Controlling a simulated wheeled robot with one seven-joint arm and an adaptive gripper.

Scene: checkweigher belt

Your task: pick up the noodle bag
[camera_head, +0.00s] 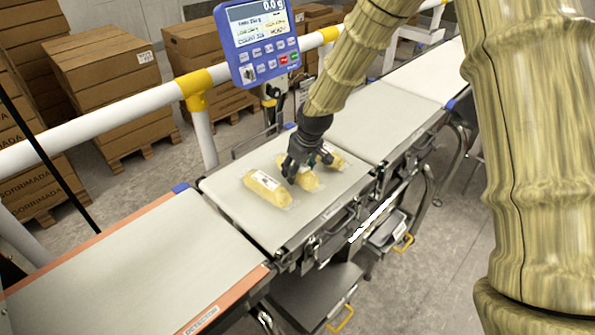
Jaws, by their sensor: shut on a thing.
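Several yellow noodle bags with pale labels lie close together on the weighing belt (318,215), under my gripper (297,172). My dark gripper comes down from above and is shut on the middle noodle bag (308,182), which is partly hidden by the fingers. The held bag looks at belt level; I cannot tell whether it is clear of the surface. Another noodle bag (266,188) lies just left of the gripper, apart from it. A further noodle bag (337,160) shows behind and to the right, partly covered by the gripper.
A blue display unit (262,45) reading 0.0 g stands behind the belt, beside a white and yellow guard rail (120,118). An orange-edged belt (130,265) adjoins at the left, and another belt (385,120) at the right; both are bare. Stacked cartons (105,75) stand behind the rail.

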